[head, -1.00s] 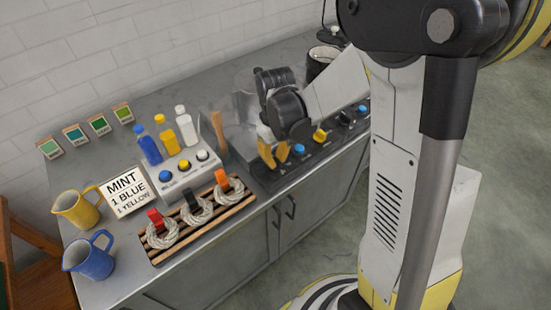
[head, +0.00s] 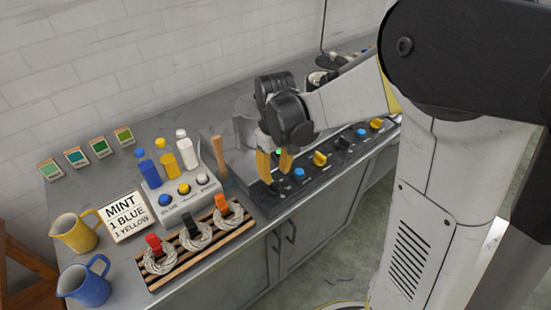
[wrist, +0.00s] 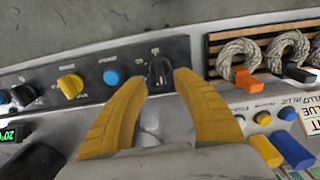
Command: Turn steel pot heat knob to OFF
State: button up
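A black knob (wrist: 158,72) on the dark control panel (wrist: 196,53) lies between the tips of my gripper (wrist: 161,78) in the wrist view. The two yellow fingers are apart, one on each side of the knob; I cannot tell whether they touch it. In the head view my gripper (head: 275,176) is at the left end of the panel and hides most of this knob. The steel pot (head: 243,128) appears behind my gripper, partly covered by it. The knob's exact pointer direction is too small to read.
Blue buttons (head: 299,173), a yellow knob (head: 320,159) and other dark knobs line the panel to the right. A wooden rack (head: 197,244) with skeins on coloured clips stands left of the panel. Dye bottles (head: 167,158), a MINT card (head: 125,217) and two jugs (head: 84,279) are farther left.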

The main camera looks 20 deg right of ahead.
aim_at(276, 184)
notch_tip(276, 184, up, 7)
dwell(0.5)
jog(key=s+r+m+t, duration=0.3)
jog(key=s+t, duration=0.4)
jog(key=s, duration=0.5)
jog(key=shift+s+r+m, duration=0.4)
jog(key=shift+r, duration=0.4)
